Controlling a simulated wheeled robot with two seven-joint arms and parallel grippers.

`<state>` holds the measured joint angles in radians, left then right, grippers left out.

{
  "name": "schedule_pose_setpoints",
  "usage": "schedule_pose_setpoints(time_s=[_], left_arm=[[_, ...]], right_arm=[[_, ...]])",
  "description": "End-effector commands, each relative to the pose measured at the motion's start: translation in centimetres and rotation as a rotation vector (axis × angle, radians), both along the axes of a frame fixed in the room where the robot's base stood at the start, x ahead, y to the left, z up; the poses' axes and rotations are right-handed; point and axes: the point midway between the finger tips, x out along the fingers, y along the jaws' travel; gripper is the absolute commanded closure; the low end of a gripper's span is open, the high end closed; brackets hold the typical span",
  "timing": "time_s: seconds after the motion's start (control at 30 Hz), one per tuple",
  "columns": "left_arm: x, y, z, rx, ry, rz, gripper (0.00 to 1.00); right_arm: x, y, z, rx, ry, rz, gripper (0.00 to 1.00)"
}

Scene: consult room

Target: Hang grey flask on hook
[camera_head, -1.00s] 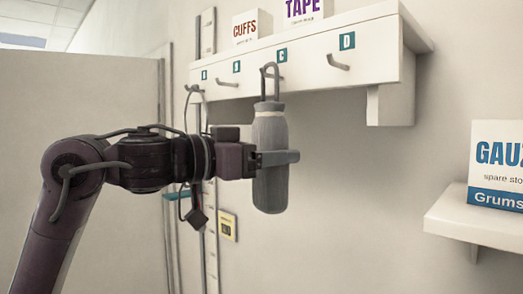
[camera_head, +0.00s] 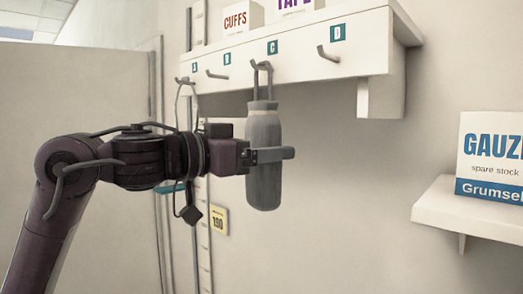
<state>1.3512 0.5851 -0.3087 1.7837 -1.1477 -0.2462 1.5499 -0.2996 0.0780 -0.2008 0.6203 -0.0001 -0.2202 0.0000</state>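The grey flask (camera_head: 264,185) is upright in the middle of the head view, just below the white hook rail (camera_head: 300,47). My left gripper (camera_head: 272,155) is shut around its body. The flask's loop (camera_head: 262,80) stands up from its neck and overlaps the hook under label C (camera_head: 272,47). I cannot tell whether the loop is over that hook or only in front of it. The hook under B (camera_head: 217,75) and the hook under D (camera_head: 328,54) are bare. My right gripper is not in view.
A dark item on a cord (camera_head: 190,214) hangs at the hook under A (camera_head: 184,81). Boxes marked CUFFS (camera_head: 236,19) and TAPE (camera_head: 294,8) stand on top of the rail. A GAUZE box (camera_head: 490,157) is on a low shelf (camera_head: 440,208) at right.

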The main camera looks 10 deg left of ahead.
Motion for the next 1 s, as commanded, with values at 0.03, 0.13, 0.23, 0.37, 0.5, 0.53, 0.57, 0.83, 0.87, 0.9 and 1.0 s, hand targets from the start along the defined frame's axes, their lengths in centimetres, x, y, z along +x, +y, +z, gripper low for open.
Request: schedule_pose_setpoints(time_s=[0.03,0.13,0.23,0.37,0.5,0.53,0.57,0.83,0.87,0.9,1.0], left_arm=[[0.0,0.0,0.0,0.0,0.0,0.0,0.2],[0.0,0.0,0.0,0.0,0.0,0.0,0.1],[0.0,0.0,0.0,0.001,0.001,0.0,0.1],[0.0,0.0,-0.1,0.002,0.002,0.0,0.1],[-0.7,0.8,-0.3,0.003,-0.002,0.002,0.1],[-1.0,1.2,-0.4,0.001,-0.003,0.003,0.1],[-1.3,1.5,-0.4,0.002,-0.002,0.003,0.1],[-4.4,4.7,-0.4,0.002,-0.004,0.002,0.1],[-4.6,5.0,-0.4,0.002,-0.002,0.002,0.1],[-4.9,5.3,-0.3,0.001,-0.001,0.002,0.1],[-5.3,5.6,-0.1,0.001,-0.001,0.001,0.1]], right_arm=[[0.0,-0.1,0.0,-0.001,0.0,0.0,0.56],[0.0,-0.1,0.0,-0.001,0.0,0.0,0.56],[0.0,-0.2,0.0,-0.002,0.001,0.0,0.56],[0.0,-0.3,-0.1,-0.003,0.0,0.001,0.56],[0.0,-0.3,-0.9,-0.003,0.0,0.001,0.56],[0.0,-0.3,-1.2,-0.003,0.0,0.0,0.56],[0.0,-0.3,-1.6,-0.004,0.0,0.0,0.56],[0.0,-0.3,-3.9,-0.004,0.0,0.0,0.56],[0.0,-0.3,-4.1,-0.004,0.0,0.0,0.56],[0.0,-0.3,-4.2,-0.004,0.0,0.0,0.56],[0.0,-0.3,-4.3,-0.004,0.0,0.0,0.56]])
